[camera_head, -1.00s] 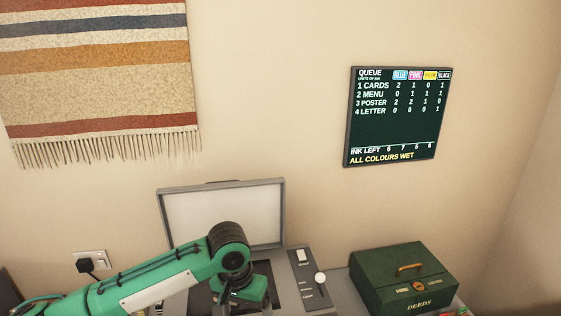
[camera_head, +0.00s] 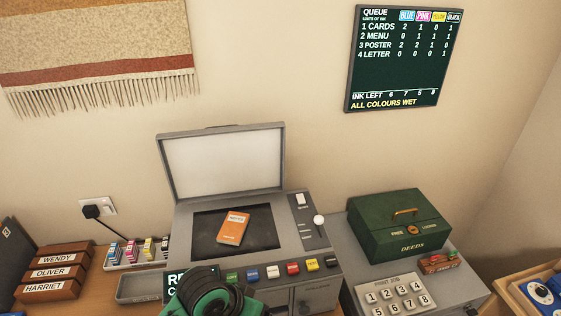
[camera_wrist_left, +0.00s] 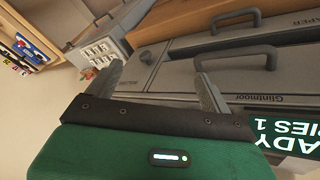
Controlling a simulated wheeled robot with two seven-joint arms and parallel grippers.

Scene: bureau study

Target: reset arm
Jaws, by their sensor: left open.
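My left arm, green with a black joint, shows at the bottom of the head view, low in front of the grey copier (camera_head: 210,190). Its fingers are hidden there. In the left wrist view my left gripper (camera_wrist_left: 158,85) is open, its two grey fingers apart with nothing between them. It faces the copier's grey drawer fronts with handles (camera_wrist_left: 240,62). My right gripper is not in view.
The copier's lid (camera_head: 222,160) is raised, and an orange notebook (camera_head: 233,227) lies on its dark glass. A green deeds box (camera_head: 398,225) and a number keypad (camera_head: 397,294) are at right. Wooden name blocks (camera_head: 55,273) and ink cartridges (camera_head: 138,249) are at left.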

